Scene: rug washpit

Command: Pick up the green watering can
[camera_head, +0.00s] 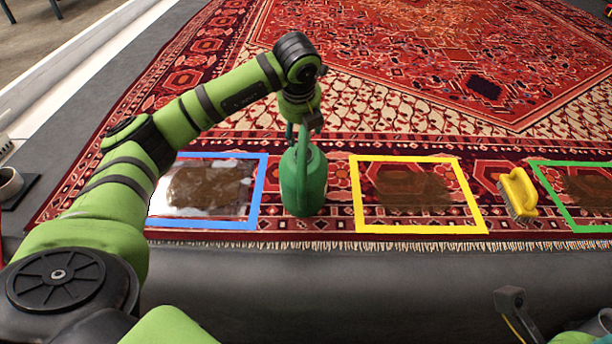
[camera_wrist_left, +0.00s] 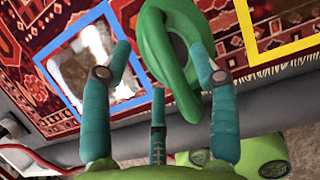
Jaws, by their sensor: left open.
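The green watering can (camera_head: 303,185) stands upright on the red rug, between the blue and yellow frames. My left gripper (camera_head: 298,132) is directly above it, pointing down, with its fingers by the top of the can. In the left wrist view, the can (camera_wrist_left: 155,45) with its looped handle lies between the two spread teal fingers (camera_wrist_left: 163,58), nearer the right one. The gripper is open; whether a finger touches the can is unclear. Only a small part of my right arm shows at the bottom right of the head view, without its fingers.
A blue frame (camera_head: 259,195) around a brown, wet-looking stain lies left of the can. A yellow frame (camera_head: 362,205) with a brown stain lies right of it. Farther right are a yellow brush (camera_head: 519,192) and a green frame (camera_head: 553,192). The dark pit edge (camera_head: 350,270) runs in front.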

